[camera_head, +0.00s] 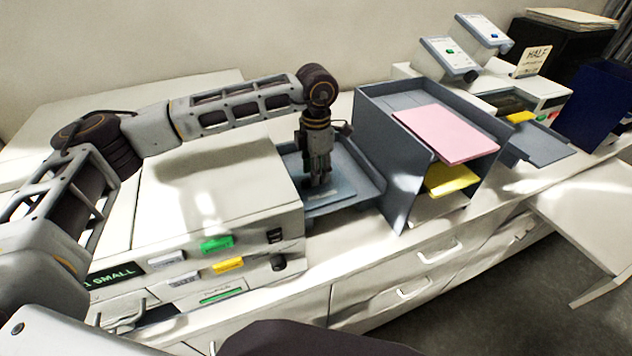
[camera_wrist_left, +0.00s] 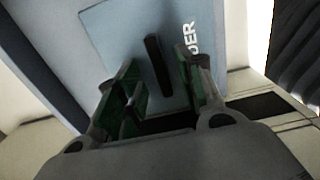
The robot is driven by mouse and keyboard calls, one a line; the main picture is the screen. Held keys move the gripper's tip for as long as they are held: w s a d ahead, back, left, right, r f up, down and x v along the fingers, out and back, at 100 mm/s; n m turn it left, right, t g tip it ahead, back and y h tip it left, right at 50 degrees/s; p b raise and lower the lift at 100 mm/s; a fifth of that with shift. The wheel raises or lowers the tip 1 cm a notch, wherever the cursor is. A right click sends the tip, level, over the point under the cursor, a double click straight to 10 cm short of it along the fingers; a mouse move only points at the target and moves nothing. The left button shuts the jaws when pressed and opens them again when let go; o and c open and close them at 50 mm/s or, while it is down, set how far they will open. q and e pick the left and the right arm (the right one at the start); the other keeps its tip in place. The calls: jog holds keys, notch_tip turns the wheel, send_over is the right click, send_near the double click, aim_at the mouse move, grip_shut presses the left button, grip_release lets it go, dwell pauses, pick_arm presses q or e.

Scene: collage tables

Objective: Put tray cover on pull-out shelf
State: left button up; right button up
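A flat blue-grey cover (camera_head: 341,194) lies in a grey tray (camera_head: 372,179) beside the white machine on the left. In the left wrist view the cover (camera_wrist_left: 118,38) has a dark bar handle (camera_wrist_left: 157,66) and white letters, of which "DER" shows. My left gripper (camera_head: 318,183) points down over the cover. In the wrist view the left gripper (camera_wrist_left: 158,75) is open, with its green-padded fingers apart on either side of the handle. Contact with the handle cannot be told. A blue-grey shelf (camera_head: 548,146) juts out from the machine at the right. My right gripper is not in view.
A grey rack (camera_head: 397,190) with pink sheets (camera_head: 447,134) and yellow sheets (camera_head: 451,179) stands close right of the tray. The white machine (camera_head: 215,190) with coloured buttons stands left. Dark blue box (camera_head: 597,105) stands far right. A lower white table (camera_head: 590,222) is bare.

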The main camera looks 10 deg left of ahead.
pick_arm(q)
jog(key=shift+f, duration=0.85)
grip_shut()
